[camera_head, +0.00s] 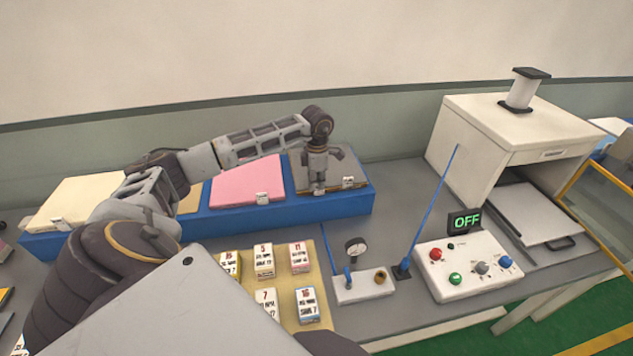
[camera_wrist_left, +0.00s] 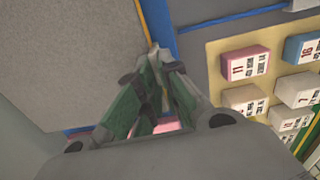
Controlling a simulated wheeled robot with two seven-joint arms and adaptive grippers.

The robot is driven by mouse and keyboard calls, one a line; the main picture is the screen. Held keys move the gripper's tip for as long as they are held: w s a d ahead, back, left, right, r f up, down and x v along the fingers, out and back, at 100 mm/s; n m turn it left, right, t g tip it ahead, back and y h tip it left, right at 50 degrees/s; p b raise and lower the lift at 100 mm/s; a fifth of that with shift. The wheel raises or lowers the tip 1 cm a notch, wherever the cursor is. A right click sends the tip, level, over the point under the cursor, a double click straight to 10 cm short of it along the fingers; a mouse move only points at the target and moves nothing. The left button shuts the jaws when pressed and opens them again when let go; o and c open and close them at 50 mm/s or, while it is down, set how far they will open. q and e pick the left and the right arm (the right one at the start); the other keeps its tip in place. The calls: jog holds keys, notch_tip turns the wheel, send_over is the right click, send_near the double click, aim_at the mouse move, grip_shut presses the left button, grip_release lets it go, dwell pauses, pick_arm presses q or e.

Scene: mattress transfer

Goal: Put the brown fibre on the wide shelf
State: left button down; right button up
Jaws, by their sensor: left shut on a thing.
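The brown fibre (camera_head: 335,168) is a grey-brown sheet at the right end of the long blue rack in the head view. It fills the left of the left wrist view as a large grey sheet (camera_wrist_left: 65,60). My left gripper (camera_head: 318,191) points down at the sheet's front edge. In the left wrist view its fingers (camera_wrist_left: 158,65) are closed at that edge, shut on the sheet; the exact contact is hard to see. I cannot tell for certain which surface is the wide shelf; a flat pale tray (camera_head: 525,215) extends from a white box on the right. My right gripper is not in view.
The blue rack (camera_head: 235,219) also holds a pink sheet (camera_head: 247,182) and a cream sheet (camera_head: 75,200). Several labelled small boxes stand on a yellow mat (camera_head: 325,262). A gauge block (camera_head: 362,288), thin blue rods (camera_head: 432,210) and a control box (camera_head: 465,268) showing OFF stand between rack and white box (camera_head: 490,130).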

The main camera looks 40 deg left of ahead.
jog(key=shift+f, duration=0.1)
pick_arm(q)
jog(key=c, duration=1.8)
grip_release()
jog(key=shift+o, duration=0.9)
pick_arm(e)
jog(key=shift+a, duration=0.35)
pick_arm(q)
notch_tip(320, 180, up, 12)
jog(key=b, duration=0.2)
jog(key=shift+d, duration=0.2)
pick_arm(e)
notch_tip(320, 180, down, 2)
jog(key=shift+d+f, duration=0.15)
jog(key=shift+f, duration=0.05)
pick_arm(q)
jog(key=shift+s, duration=0.1)
